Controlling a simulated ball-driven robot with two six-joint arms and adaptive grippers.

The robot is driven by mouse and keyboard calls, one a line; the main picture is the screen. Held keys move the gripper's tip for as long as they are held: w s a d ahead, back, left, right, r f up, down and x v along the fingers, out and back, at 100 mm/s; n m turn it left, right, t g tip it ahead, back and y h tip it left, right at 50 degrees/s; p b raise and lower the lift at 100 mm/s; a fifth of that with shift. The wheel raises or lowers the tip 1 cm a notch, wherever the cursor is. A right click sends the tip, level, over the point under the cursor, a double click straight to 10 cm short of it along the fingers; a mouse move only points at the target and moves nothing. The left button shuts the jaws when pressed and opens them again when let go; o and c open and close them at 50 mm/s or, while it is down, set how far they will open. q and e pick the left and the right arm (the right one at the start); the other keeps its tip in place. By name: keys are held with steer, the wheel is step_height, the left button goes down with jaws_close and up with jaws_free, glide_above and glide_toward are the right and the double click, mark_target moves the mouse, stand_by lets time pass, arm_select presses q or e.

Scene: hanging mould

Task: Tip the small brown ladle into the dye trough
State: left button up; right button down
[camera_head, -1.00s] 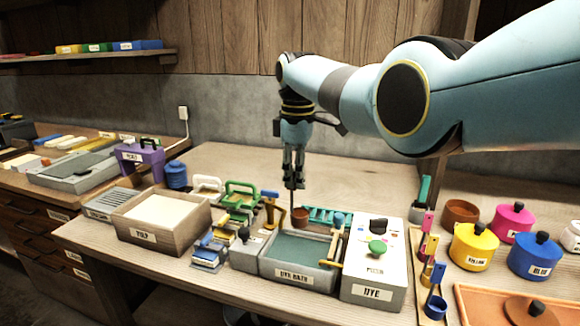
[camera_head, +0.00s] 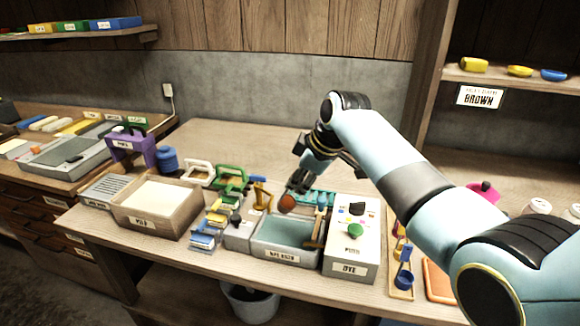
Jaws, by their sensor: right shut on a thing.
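The small brown ladle (camera_head: 287,203) is held by my right gripper (camera_head: 298,185), which is shut on its handle. The ladle's bowl is tilted and hangs just above the back left part of the dye trough. The dye trough (camera_head: 282,257) is a grey box labelled DYE BATH with blue-green liquid (camera_head: 285,231) inside. The bowl's inside and any pouring are too small to tell. My right wrist leans over from the right. My left gripper is out of view.
A grey dye box (camera_head: 348,268) with coloured knobs stands right of the trough. A blue ladle (camera_head: 404,279) sits in a rack farther right. Left are a pulp vat (camera_head: 150,223) and several small tools. A bucket (camera_head: 250,303) is under the table. The table's back is clear.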

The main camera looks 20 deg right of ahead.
steer(key=s+d+f+t+y+b, duration=0.2)
steer(key=f+t+b, duration=0.6)
steer(key=b, duration=1.4)
steer(key=shift+s+d+f+y, duration=0.2)
steer(key=shift+s+f+y, duration=0.25)
steer(key=shift+s+y, duration=0.8)
steer(key=shift+s+r+h, duration=0.1)
steer(key=shift+s+h, duration=0.1)
steer(key=shift+h, duration=0.05)
steer(key=g+p, duration=0.1)
steer(key=p, duration=0.3)
steer(key=g+h+p, duration=0.1)
steer(key=g+p, duration=0.1)
steer(key=p, duration=0.2)
steer(key=r+g+h+p, duration=0.1)
steer(key=p, duration=0.3)
